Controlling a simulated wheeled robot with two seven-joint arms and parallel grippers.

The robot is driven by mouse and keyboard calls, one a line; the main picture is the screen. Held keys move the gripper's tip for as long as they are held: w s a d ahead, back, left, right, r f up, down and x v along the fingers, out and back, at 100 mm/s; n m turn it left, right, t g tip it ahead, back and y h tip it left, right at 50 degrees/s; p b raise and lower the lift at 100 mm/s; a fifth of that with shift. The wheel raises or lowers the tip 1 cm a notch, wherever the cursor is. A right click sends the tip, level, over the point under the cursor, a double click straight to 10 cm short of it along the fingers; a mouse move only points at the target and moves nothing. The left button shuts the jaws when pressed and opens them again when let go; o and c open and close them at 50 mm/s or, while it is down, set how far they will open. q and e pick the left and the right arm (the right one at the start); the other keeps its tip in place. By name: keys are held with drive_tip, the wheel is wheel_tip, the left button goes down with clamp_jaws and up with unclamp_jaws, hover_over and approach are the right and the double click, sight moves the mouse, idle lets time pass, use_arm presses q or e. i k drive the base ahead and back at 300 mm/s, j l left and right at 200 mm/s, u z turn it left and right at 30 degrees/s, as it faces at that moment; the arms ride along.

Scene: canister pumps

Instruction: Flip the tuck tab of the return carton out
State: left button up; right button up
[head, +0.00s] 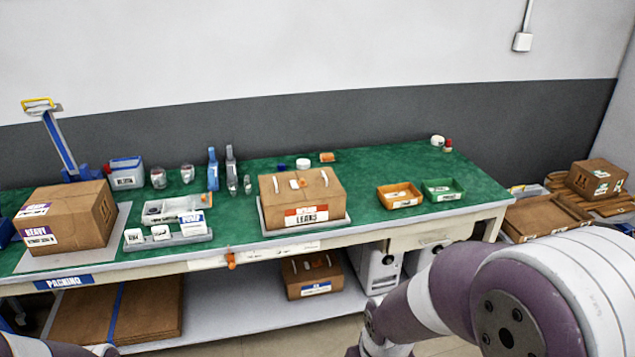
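A closed brown carton (326,190) with two white handle-like strips and a small orange-and-white patch on top sits on a pale mat (262,222) mid-table. Its front has a red-and-white label that seems to read "LEAKS". A similar smaller carton (328,273) with a blue-and-white label is on the shelf below. No label legibly says "return", so I cannot tell which is the return carton, and its tuck tab is too small to make out. Only parts of my arms show, at the bottom left and lower right; both grippers are outside the picture.
A large brown carton marked "HEAVY" (88,207) stands at the table's left. An orange tray (400,196) and a green tray (442,189) are right of the middle carton. Bottles (231,165) and jars stand behind.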

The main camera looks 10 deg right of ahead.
sight(303, 183)
drive_tip(key=i+l+u, duration=0.1)
drive_tip(key=u, duration=0.3)
drive_tip(key=i+l+u, duration=0.2)
drive_tip(key=u, duration=0.2)
drive_tip(key=i+l+u, duration=0.1)
drive_tip(key=u, duration=0.3)
drive_tip(key=i+l, duration=0.15)
drive_tip(key=l, duration=0.3)
drive_tip(key=i+l+u, duration=0.15)
drive_tip(key=l, duration=0.3)
drive_tip(key=i+l, duration=0.15)
drive_tip(key=l, duration=0.35)
drive_tip(key=i+l+u, duration=0.15)
drive_tip(key=l, duration=0.8)
drive_tip(key=i+l+u, duration=0.15)
drive_tip(key=l, duration=0.35)
